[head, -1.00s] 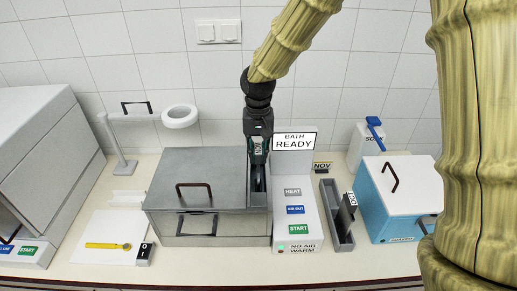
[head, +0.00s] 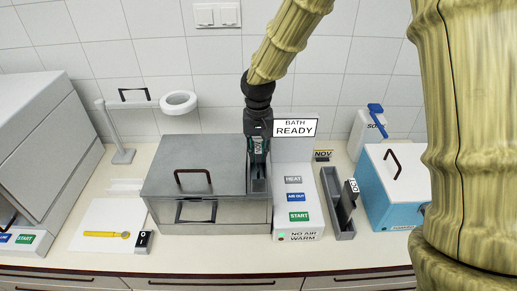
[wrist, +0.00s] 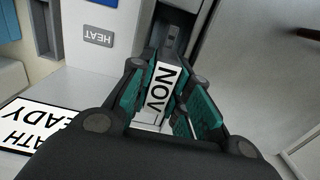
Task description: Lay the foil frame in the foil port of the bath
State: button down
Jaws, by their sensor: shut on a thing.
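The foil frame is dark, with a white NOV tag (wrist: 165,88) on its top end. My gripper (wrist: 172,100) has its teal pads shut on the tagged end. In the head view, my gripper (head: 258,150) is over the narrow open slot at the right of the bath (head: 170,215), a grey steel box with a handled lid. This slot, which looks like the foil port (head: 259,187), lies under and in front of the gripper. The frame's lower part is mostly hidden by the gripper and slot walls, so I cannot tell how deep it sits.
The control panel (head: 297,235) and BATH READY sign (head: 295,128) stand close right of the gripper. A grey rack (head: 335,215) holds another tagged frame (head: 349,198). A blue box (head: 385,210) is further right. A ring stand (head: 122,140) is left.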

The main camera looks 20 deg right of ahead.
jog(key=shift+f, duration=0.45)
dwell(0.7)
jog(key=c, duration=1.3)
grip_release()
jog(key=shift+o, duration=0.2)
jog(key=shift+r, duration=0.15)
jog(key=shift+r+p, duration=3.05)
jog(key=shift+r, duration=1)
notch_tip(320, 180, up, 10)
jog(key=shift+r, duration=0.1)
jog(key=shift+d, duration=0.1)
